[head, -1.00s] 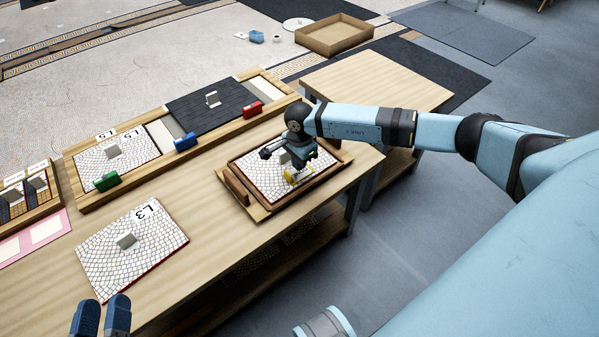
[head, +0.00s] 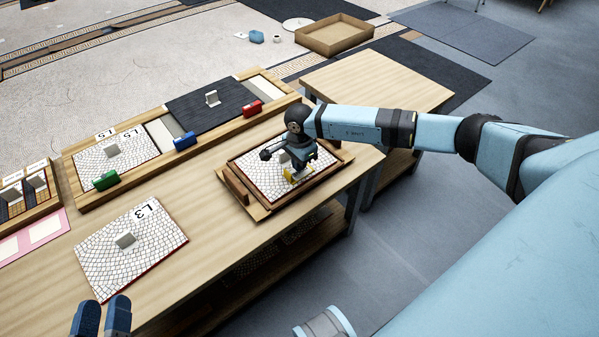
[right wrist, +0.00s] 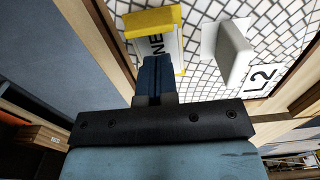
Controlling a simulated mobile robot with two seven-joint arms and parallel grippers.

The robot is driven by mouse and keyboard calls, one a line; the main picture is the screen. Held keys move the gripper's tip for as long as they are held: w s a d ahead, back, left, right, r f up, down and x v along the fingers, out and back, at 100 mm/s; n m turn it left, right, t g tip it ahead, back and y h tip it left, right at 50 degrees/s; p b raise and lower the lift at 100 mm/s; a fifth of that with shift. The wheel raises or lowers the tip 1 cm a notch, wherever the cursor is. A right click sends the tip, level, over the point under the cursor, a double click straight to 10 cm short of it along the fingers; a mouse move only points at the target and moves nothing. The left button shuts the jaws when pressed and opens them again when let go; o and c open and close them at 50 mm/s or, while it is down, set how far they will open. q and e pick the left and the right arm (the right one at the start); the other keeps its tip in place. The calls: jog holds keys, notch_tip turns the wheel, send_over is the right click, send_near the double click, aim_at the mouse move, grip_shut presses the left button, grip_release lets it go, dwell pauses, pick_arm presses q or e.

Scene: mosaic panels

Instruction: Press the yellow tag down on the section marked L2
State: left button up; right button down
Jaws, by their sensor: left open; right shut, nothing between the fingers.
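The L2 section is a white mosaic panel (head: 258,180) lying in a wooden tray (head: 236,187) on the table. Its L2 mark (right wrist: 262,79) and pale upright grip (right wrist: 234,52) show in the right wrist view. The yellow tag (right wrist: 152,21), with a white lettered face, sits at the panel's edge beside the grip. My right gripper (right wrist: 154,60) is shut and empty, its fingertips over the tag's white face; I cannot tell whether they touch. In the head view the gripper partly hides the tag (head: 290,174). My left gripper (head: 101,314) is open and empty at the lower left.
The L3 panel (head: 155,255) lies loose on the table (head: 205,245). Behind it, a long wooden rack (head: 215,140) holds an L5 panel (head: 95,158), a dark panel (head: 195,100), and green, blue and red clips. Bare table lies between L3 and the tray.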

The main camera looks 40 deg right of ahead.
jog(key=shift+f+b, duration=0.45)
jog(key=shift+f, duration=0.25)
jog(key=shift+r, duration=0.1)
dwell(0.4)
notch_tip(320, 180, up, 8)
jog(key=p, duration=0.5)
dwell(0.7)
